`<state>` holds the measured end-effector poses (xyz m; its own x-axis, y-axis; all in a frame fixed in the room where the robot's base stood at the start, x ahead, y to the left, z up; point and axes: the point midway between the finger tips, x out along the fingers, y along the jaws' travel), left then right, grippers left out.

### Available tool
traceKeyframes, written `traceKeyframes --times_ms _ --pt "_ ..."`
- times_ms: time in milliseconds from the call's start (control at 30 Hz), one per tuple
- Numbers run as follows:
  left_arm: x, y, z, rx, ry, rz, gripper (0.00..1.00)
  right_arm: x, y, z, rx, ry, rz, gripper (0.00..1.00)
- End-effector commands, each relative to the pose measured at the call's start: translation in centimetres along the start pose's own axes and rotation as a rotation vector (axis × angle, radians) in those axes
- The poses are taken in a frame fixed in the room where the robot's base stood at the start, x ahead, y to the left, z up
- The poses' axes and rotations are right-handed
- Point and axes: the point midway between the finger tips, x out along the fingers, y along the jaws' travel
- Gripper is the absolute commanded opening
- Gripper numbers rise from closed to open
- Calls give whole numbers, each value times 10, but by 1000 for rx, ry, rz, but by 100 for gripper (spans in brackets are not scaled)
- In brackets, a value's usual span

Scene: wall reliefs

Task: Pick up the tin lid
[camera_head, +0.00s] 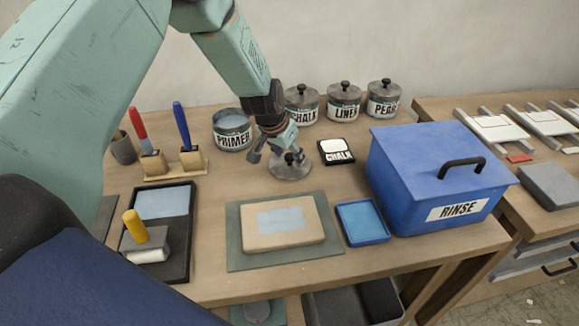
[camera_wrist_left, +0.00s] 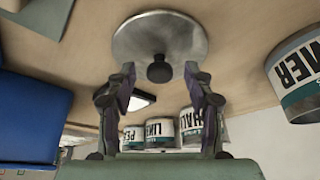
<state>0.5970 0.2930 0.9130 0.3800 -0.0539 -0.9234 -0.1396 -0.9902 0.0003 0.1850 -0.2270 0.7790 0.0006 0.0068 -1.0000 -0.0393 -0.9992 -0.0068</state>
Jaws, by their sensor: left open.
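The tin lid (camera_head: 290,170) is a round grey metal disc with a dark knob, lying flat on the wooden table in front of the tins. In the left wrist view the lid (camera_wrist_left: 160,36) shows with its black knob between and beyond the fingertips. My left gripper (camera_head: 277,155) is open over the lid, its fingers partly covering it in the head view. In the left wrist view the open fingers (camera_wrist_left: 160,78) stand on either side of the knob, with gaps. The PRIMER tin (camera_head: 232,132) stands open behind and to the left. My right gripper is not in view.
Lidded tins (camera_head: 343,103) stand along the back. A blue RINSE bin (camera_head: 435,170) stands at right. A tan block on a green mat (camera_head: 240,263) lies in front; brushes in a wooden holder (camera_head: 170,166) stand left.

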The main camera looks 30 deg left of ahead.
Motion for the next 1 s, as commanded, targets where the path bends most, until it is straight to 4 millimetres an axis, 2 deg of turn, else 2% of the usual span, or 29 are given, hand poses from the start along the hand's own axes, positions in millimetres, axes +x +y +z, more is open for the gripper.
traceKeyframes --times_ms 167,767,1000 --pt "0 0 -2 0 0 0 51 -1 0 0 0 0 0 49" --pt "0 0 -2 0 0 0 0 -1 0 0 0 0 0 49" --pt "0 0 -2 0 0 0 0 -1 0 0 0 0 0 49"
